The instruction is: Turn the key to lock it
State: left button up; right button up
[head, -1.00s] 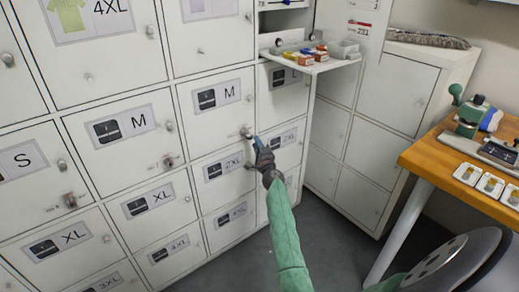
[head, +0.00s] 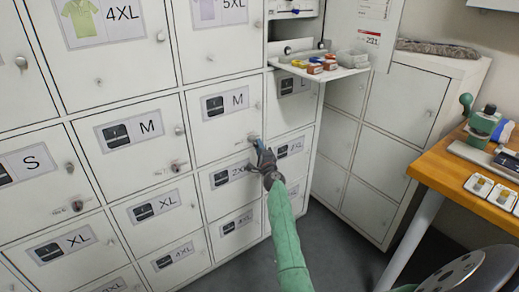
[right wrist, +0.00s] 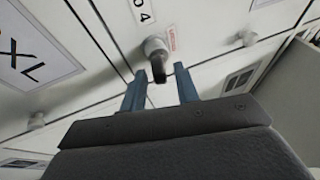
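The key (right wrist: 158,68) shows a dark head and sits in a round silver lock (right wrist: 153,44) in the right wrist view. In the head view this lock (head: 252,137) is at the lower right corner of a white locker door marked M (head: 225,125). My right gripper (right wrist: 160,80) is open, with its two blue fingers on either side of the key head. The key looks closer to the left finger; I cannot tell whether they touch. In the head view the right gripper (head: 262,150) is just below the lock and partly hides the 2XL door. My left gripper is not in view.
Other white locker doors with knobs surround this one. A pull-out shelf (head: 345,71) with small coloured boxes (head: 315,65) juts out at the upper right. A wooden table (head: 440,175) stands at the right. Grey floor (head: 340,240) is clear between them.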

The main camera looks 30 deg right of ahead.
grip_shut()
jog(key=shift+w+r, duration=0.1)
jog(key=shift+r, duration=0.1)
dwell(0.3)
jog(key=shift+w+n+b, duration=0.1)
jog(key=shift+n+b, duration=0.2)
jog(key=shift+b, duration=0.5)
jog(key=shift+n+t+b, duration=0.3)
jog(key=shift+b, duration=0.3)
pick_arm(q)
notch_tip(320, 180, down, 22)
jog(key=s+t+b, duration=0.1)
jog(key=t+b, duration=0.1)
jog(key=b, duration=0.1)
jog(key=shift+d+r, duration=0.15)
pick_arm(e)
jog(key=shift+n+y, duration=0.5)
jog(key=shift+n, duration=0.4)
dwell(3.3)
